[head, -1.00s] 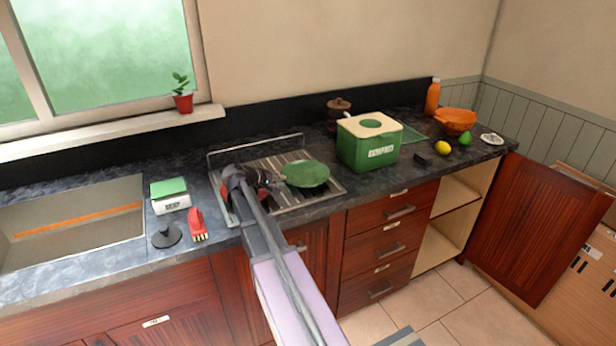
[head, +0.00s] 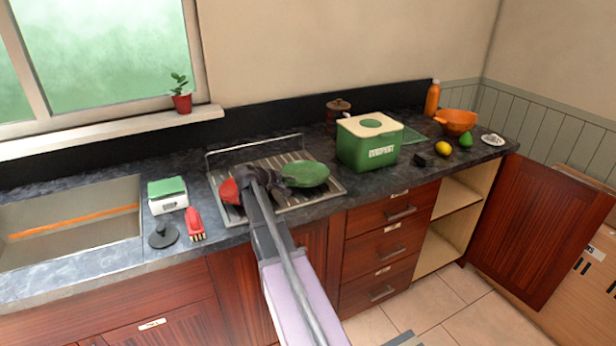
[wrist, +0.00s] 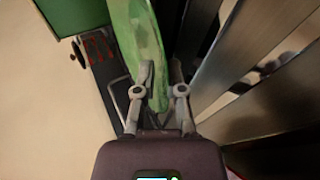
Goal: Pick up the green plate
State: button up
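The green plate (head: 308,174) lies tilted on the metal rack over the hob area, in the middle of the counter. In the wrist view the plate (wrist: 148,35) is seen near edge-on, running down from the top. My gripper (head: 278,180) is at the plate's left edge in the head view. In the wrist view my gripper's (wrist: 163,68) two fingers stand apart on either side of the plate's near rim. How firmly they touch it is hidden.
The striped metal rack (head: 238,172) lies under the plate, and its bars run close beside my fingers. A green bread box (head: 368,150) stands to the right. A red object (head: 229,190) is left of my gripper.

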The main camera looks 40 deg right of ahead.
grip_shut()
jog(key=shift+r, duration=0.15)
notch_tip(320, 180, up, 2)
jog(key=p, duration=0.2)
jog(key=shift+r+p, duration=0.25)
jog(key=shift+p, duration=0.1)
jog(key=shift+s+r+p, duration=0.45)
jog(key=shift+r+p, duration=0.15)
jog(key=s+d, duration=0.1)
jog(key=s, duration=0.3)
jog(key=s+d, duration=0.1)
jog(key=s, duration=0.4)
jog(key=s+d+r+p, duration=0.1)
jog(key=s+d, duration=0.1)
jog(key=s, duration=0.3)
jog(key=shift+s, duration=0.25)
jog(key=shift+r, duration=0.1)
